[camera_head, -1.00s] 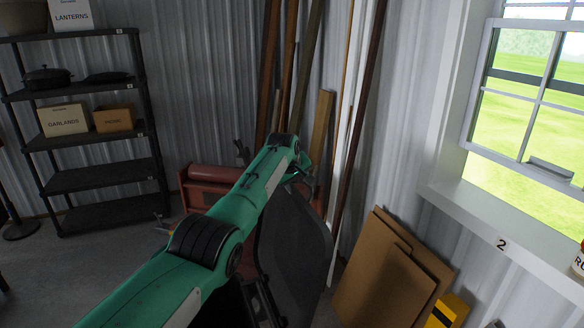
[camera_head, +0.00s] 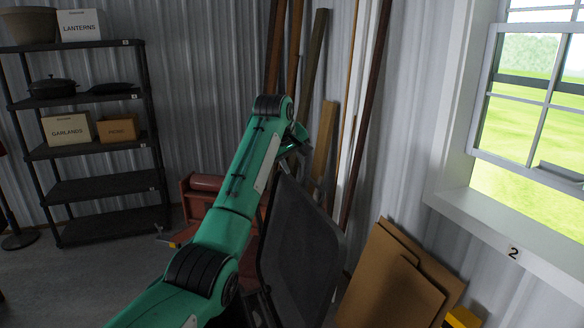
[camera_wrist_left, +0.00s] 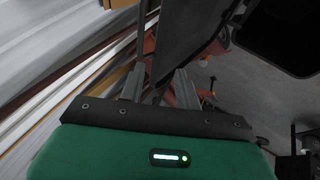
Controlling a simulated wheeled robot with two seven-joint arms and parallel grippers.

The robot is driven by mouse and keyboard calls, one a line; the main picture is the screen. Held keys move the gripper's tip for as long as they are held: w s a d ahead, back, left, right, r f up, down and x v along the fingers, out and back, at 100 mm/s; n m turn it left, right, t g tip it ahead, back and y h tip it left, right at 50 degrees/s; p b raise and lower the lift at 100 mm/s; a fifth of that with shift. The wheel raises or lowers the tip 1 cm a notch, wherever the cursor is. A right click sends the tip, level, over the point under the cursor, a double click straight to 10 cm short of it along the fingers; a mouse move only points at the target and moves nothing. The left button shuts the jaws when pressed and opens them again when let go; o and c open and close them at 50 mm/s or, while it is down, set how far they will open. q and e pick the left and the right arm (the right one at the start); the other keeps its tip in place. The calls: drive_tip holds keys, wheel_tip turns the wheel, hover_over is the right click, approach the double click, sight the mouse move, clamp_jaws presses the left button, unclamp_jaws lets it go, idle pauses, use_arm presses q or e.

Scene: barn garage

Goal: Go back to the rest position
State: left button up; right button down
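My left arm, green with black joints, rises from the bottom of the head view and bends at its top. My left gripper (camera_head: 300,142) is partly hidden past that bend, near leaning wood boards. In the left wrist view its two grey fingers (camera_wrist_left: 159,86) stand apart with nothing held between them, so it is open. My right gripper is in neither view.
A dark panel (camera_head: 298,250) stands close to my left arm, with a red object (camera_head: 202,190) behind it. Cardboard sheets (camera_head: 388,285) lean below the window sill (camera_head: 500,235). A black shelf (camera_head: 105,188) stands at left. Tall planks (camera_head: 322,150) lean on the wall.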

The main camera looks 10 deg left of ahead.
use_arm(q)
drive_tip(key=shift+s+r, duration=0.3)
drive_tip(key=shift+r, duration=0.15)
